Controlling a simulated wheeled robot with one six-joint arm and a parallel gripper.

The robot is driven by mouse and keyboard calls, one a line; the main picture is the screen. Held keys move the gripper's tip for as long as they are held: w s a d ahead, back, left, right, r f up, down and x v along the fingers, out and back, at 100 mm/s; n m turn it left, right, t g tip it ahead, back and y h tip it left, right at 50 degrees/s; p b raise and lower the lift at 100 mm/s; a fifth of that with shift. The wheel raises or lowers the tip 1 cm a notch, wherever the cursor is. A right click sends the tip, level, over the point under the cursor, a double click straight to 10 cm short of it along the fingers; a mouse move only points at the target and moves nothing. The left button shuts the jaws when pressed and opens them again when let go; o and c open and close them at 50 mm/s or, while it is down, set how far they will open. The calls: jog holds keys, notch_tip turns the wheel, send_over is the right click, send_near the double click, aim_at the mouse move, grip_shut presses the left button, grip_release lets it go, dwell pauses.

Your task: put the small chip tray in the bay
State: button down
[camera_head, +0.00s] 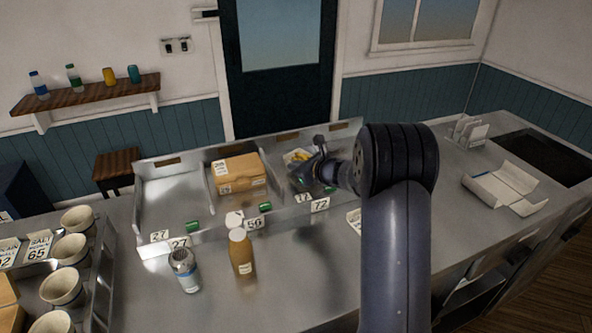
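A small chip tray (293,156), pale with yellow chips in it, shows in the right-hand bay (340,143) of the metal divided rack. It is small and partly hidden by my gripper (311,160). My gripper is dark and reaches in from the right, right beside the tray. I cannot tell whether its fingers are open or shut on the tray, or whether the tray rests on the bay floor. The middle bay holds a brown cardboard box (238,173). The left bay (173,197) is empty. Number cards 27, 56 and 72 stand along the front.
A shaker (186,271) and an amber bottle (241,254) stand in front of the rack. Small green cylinders (265,207) sit along its front edge. Several cups (71,250) stand at the left. An opened white carton (503,187) lies on the right counter. My arm hides the counter's middle right.

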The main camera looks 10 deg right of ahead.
jog(key=shift+f, duration=0.7)
jog(key=shift+f, duration=0.2)
jog(key=c, duration=1.7)
grip_release()
jog(key=shift+r, duration=0.2)
jog(key=shift+s+d, duration=0.1)
jog(key=b+v, duration=0.2)
jog(key=v, duration=0.9)
jog(key=shift+s+d+r, duration=0.15)
jog(key=shift+s+r, duration=0.05)
jog(key=shift+s, duration=0.1)
